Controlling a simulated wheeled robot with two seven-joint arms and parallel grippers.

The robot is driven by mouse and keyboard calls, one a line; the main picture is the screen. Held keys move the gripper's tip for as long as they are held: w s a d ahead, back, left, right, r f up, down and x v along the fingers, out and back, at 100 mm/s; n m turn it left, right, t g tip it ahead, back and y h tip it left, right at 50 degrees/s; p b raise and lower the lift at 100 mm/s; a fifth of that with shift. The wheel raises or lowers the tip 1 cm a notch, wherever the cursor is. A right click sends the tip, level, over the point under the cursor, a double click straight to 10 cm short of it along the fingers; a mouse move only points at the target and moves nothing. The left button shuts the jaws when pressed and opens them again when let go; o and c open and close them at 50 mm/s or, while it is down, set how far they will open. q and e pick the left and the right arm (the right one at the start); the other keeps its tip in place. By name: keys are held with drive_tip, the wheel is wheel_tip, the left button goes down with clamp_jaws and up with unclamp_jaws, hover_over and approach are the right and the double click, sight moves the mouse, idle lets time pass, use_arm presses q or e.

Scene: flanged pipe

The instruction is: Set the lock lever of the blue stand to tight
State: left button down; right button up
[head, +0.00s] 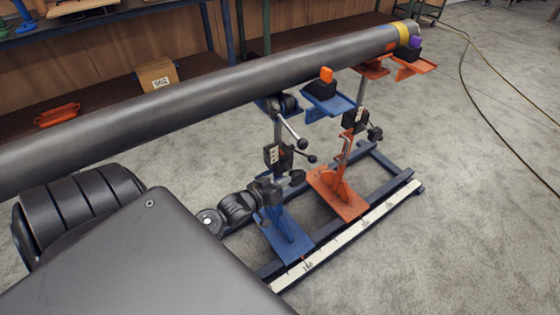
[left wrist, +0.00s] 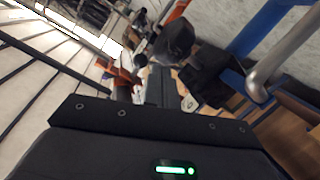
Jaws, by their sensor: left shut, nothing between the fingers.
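The blue stand (head: 284,238) stands under the long dark pipe (head: 200,97). Its post carries a dark clamp block (head: 271,155) with a pale label. A short lever with a black knob (head: 311,158) sticks out to the right of this block; its setting cannot be read. A longer silver lever with a black ball (head: 290,127) hangs above it. My left gripper (head: 284,185) is shut and empty, just below the clamp block; whether it touches the stand cannot be told. In the left wrist view its dark fingers (left wrist: 160,88) point among blurred stand parts. My right gripper is not in view.
An orange stand (head: 340,195) is just right of the blue one, on the same blue floor frame (head: 384,160). A carton (head: 157,75) and an orange tray (head: 57,115) lie on a shelf behind. Grey floor at right has a hose.

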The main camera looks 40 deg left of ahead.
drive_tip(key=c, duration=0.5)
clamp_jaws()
use_arm(q)
drive_tip(key=s+d+f+m+g, duration=0.2)
drive_tip(key=s+d+f+g, duration=0.1)
drive_tip(key=s+f, duration=0.6)
drive_tip(key=s+d+f+m+g+y, duration=0.1)
drive_tip(key=s+f+g, duration=0.5)
drive_tip(key=f, duration=0.8)
drive_tip(key=s+d+f+m+g, duration=0.3)
drive_tip(key=s+d+f+g, duration=0.1)
drive_tip(key=s+f, duration=0.7)
drive_tip(key=shift+s+d+f+m+y, duration=0.15)
drive_tip(key=shift+s+d+m+y, duration=0.15)
drive_tip(key=shift+s+d, duration=0.3)
drive_tip(key=shift+w, duration=0.1)
